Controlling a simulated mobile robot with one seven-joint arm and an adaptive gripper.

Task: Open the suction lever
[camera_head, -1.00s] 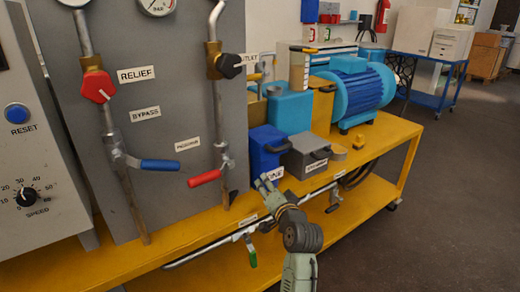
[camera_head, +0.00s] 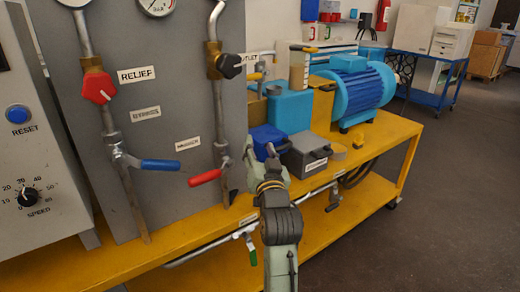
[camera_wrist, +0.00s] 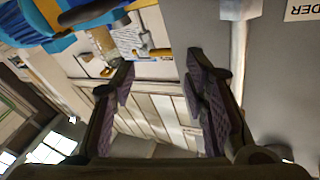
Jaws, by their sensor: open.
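A green-handled lever (camera_head: 251,252) hangs down from a valve (camera_head: 244,233) on the low horizontal pipe (camera_head: 205,248) along the yellow bench's front. The small label by it is not readable, so I cannot confirm which lever is the suction one. A red lever (camera_head: 204,178) and a blue lever (camera_head: 160,165) sit on vertical pipes of the grey panel. My gripper (camera_head: 260,148) is raised in front of the blue bin, right of the red lever and above the green one. In the wrist view, its fingers (camera_wrist: 160,78) are spread with nothing between them.
A blue bin (camera_head: 266,138) and a grey box (camera_head: 306,156) stand on the yellow bench (camera_head: 375,143) close to my gripper. A blue motor (camera_head: 358,92) stands behind. Open floor (camera_head: 455,200) lies to the right. Red (camera_head: 98,88) and black (camera_head: 229,65) knobs are higher on the panel.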

